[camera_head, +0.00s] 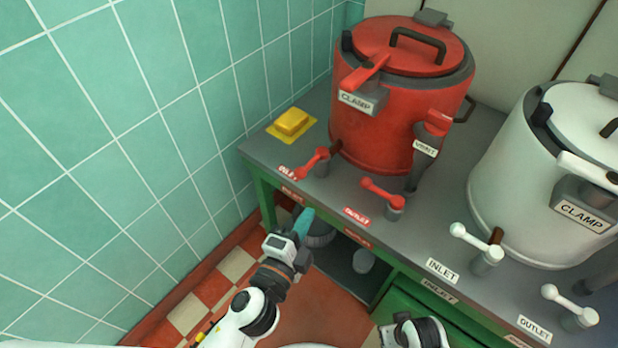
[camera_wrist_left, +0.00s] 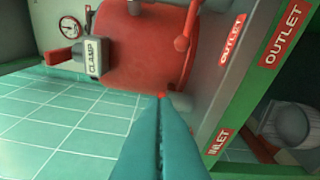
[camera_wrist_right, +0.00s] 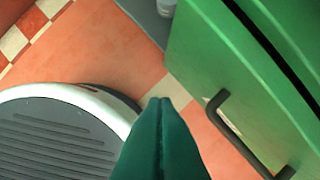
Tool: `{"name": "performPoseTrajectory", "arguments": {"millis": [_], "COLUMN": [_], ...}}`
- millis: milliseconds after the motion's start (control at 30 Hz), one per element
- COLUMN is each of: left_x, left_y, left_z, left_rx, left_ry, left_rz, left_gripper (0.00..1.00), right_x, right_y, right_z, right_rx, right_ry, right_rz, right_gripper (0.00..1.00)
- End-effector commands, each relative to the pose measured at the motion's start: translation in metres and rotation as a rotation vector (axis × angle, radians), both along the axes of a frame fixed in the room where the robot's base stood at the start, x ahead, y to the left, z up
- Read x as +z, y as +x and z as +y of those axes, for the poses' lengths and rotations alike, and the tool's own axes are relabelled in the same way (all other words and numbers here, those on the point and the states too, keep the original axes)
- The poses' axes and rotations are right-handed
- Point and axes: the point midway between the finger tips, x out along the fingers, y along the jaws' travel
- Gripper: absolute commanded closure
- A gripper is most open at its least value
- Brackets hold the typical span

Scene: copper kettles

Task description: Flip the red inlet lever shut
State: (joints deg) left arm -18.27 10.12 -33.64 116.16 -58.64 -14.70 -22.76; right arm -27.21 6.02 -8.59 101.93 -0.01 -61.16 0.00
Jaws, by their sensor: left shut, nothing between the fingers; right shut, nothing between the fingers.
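The red kettle (camera_head: 390,120) stands on the grey bench and fills the upper part of the left wrist view (camera_wrist_left: 145,50). Its red inlet lever (camera_head: 312,163) is at the kettle's lower left, with its knob end toward the bench's front left. The red outlet lever (camera_head: 382,194) is to its right. My left gripper (camera_head: 304,220) is shut and empty, below and in front of the inlet lever, by the bench's front edge. In the left wrist view a small red bit shows at the fingertips (camera_wrist_left: 160,98); contact cannot be told. My right gripper (camera_wrist_right: 162,102) is shut and empty, low before green cabinet doors.
A white kettle (camera_head: 560,180) with white levers stands on the right. A yellow sponge (camera_head: 292,122) lies at the bench's left end. The teal tiled wall (camera_head: 130,130) rises close on the left. A dark cabinet handle (camera_wrist_right: 240,135) sticks out near my right gripper.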

Motion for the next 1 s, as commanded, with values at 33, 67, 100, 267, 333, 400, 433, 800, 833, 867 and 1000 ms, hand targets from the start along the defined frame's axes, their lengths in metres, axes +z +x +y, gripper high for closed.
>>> {"name": "performPoseTrajectory", "arguments": {"millis": [33,67,100,267,333,400,433,800,833,867,1000], "left_x": [0.001,0.001,0.001,0.0,-0.001,-0.002,-0.003,-0.012,-0.012,-0.012,-0.012], "left_y": [0.005,0.008,0.014,0.044,0.058,0.072,0.078,0.111,0.111,0.112,0.113], "left_z": [-0.002,-0.003,-0.005,-0.018,-0.024,-0.029,-0.032,-0.008,-0.007,-0.006,-0.005], "left_rx": [0.0,0.0,0.0,0.0,0.0,-0.001,0.001,0.0,0.0,0.0,0.0], "left_ry": [-0.001,-0.001,0.0,0.0,0.0,0.001,0.0,0.002,0.001,0.001,-0.001], "left_rz": [-0.002,-0.003,-0.003,-0.005,-0.005,-0.004,-0.003,0.0,0.0,0.0,0.0], "left_gripper": [1.0,1.0,1.0,1.0,1.0,1.0,1.0,1.0,1.0,1.0,1.0], "right_x": [-0.001,-0.002,-0.004,-0.01,-0.012,-0.012,-0.013,-0.003,-0.003,-0.003,-0.003], "right_y": [0.0,-0.001,-0.001,-0.003,-0.003,-0.003,-0.003,0.002,0.003,0.003,0.001], "right_z": [0.0,0.0,0.0,0.0,-0.001,0.0,0.0,0.001,0.001,0.001,0.001], "right_rx": [0.0,0.0,0.001,0.001,0.001,0.001,0.002,0.001,0.001,0.001,0.001], "right_ry": [0.0,0.0,-0.001,-0.001,0.0,-0.001,-0.002,0.002,0.002,0.002,0.001], "right_rz": [0.001,0.001,0.002,0.007,0.006,0.005,0.006,-0.006,-0.007,-0.007,-0.004], "right_gripper": [1.0,1.0,1.0,1.0,1.0,1.0,1.0,1.0,1.0,1.0,1.0]}}
